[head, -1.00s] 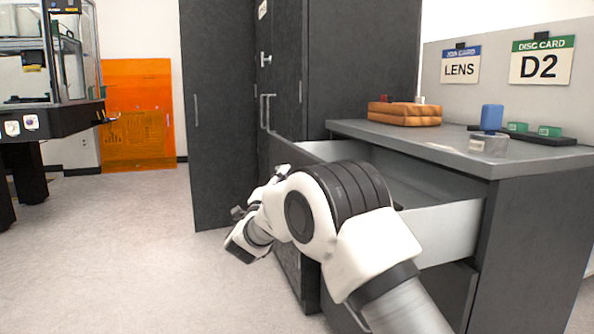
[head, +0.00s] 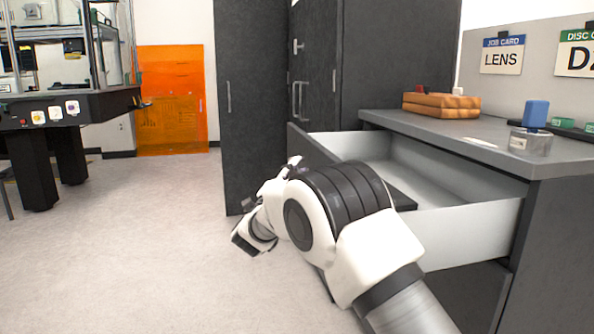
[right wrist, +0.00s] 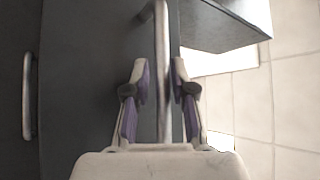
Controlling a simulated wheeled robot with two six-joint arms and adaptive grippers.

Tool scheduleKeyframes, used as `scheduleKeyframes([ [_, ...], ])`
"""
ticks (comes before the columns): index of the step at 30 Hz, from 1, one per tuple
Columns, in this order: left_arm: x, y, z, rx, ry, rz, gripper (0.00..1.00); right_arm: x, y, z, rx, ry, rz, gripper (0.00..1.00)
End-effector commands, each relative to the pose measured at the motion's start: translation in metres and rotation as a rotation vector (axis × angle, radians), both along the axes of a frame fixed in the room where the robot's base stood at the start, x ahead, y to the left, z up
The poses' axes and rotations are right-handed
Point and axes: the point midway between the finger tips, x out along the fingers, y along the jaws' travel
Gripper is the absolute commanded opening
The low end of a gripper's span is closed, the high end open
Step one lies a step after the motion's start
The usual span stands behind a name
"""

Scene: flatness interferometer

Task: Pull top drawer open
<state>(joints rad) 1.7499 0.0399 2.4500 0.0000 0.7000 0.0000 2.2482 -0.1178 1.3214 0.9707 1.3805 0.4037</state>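The top drawer (head: 468,238) of the grey cabinet is pulled well out, and its pale, empty-looking interior shows in the head view. My right arm crosses in front of the drawer front, and its gripper is mostly hidden there. In the right wrist view the bar handle (right wrist: 163,40) runs between the two purple-padded fingers of my right gripper (right wrist: 162,82). The fingers are close on either side of the bar and look shut on it, though a thin gap seems to show at the left pad. My left gripper is in neither view.
The cabinet top (head: 470,132) carries orange-brown blocks (head: 440,105), a blue block (head: 535,113) and a clear round container (head: 530,143). A tall dark cupboard (head: 395,65) stands behind the drawer. The floor (head: 150,240) to the left is clear up to the dark bench (head: 60,108).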

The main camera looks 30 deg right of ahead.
Motion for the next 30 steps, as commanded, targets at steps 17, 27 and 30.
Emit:
scheduleKeyframes([
  [17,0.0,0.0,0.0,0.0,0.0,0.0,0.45,-0.036,0.049,-0.025,-0.003,0.001,0.002,0.25],
  [27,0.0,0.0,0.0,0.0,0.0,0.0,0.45,-0.042,0.056,-0.029,-0.001,0.0,0.0,0.25],
  [30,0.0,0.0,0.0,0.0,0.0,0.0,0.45,-0.042,0.055,-0.029,-0.001,0.0,0.0,0.25],
])
